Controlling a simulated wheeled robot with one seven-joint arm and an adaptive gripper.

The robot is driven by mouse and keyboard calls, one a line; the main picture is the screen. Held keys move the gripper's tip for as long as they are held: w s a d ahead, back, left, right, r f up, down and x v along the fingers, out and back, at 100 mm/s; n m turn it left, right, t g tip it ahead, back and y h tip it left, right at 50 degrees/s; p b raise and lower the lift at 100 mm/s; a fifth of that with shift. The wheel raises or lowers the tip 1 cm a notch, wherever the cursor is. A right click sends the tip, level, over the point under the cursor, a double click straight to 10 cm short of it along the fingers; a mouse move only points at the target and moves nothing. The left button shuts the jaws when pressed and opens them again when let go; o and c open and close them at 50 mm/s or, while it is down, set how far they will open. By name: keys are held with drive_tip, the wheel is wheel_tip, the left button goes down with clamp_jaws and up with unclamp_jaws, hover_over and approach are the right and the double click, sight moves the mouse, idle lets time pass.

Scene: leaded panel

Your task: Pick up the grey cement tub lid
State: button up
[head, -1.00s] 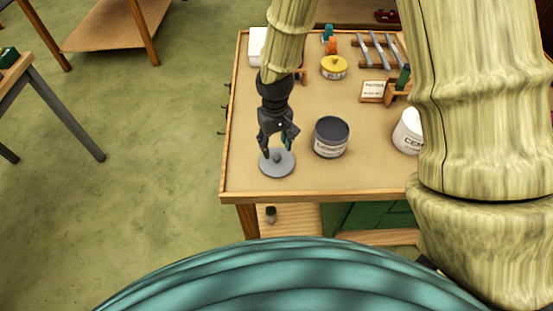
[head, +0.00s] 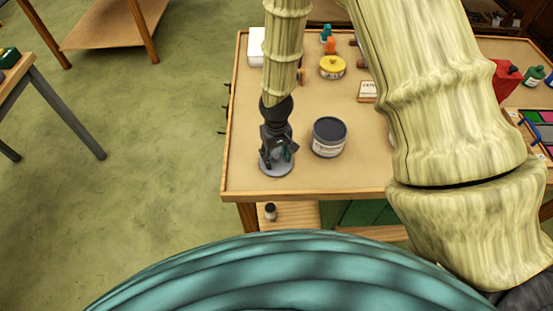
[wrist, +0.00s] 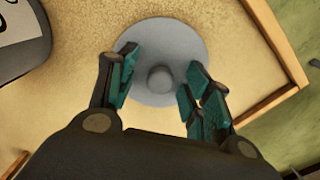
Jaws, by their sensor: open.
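The grey cement tub lid (head: 267,170) is a round disc lying flat on the table near its front left corner. In the wrist view the lid (wrist: 165,45) shows a round knob (wrist: 160,79) at its middle. My gripper (head: 276,163) is over the lid and hides much of it in the head view. In the wrist view my gripper (wrist: 158,88) is open, with one finger on each side of the knob and a gap to each. How high the fingertips are above the lid, I cannot tell.
A dark-topped labelled tub (head: 329,137) stands just right of the lid. A yellow-lidded tin (head: 332,67) and a small sign (head: 367,91) are farther back. The table's raised wooden rim (head: 310,195) runs close in front of the lid. My arm covers part of the table's right side.

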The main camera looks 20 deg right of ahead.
sight(276, 155)
clamp_jaws()
idle(0.3)
drive_tip(key=shift+r+b, duration=0.95)
drive_tip(key=shift+r, duration=0.55)
drive_tip(key=s+r+b, duration=0.2)
drive_tip(key=s, duration=1.1)
drive_tip(key=shift+s+a+b, duration=0.15)
drive_tip(key=shift+s+b, duration=0.2)
drive_tip(key=shift+s, duration=0.05)
drive_tip(key=shift+s+p, duration=0.15)
drive_tip(key=shift+p, duration=0.5)
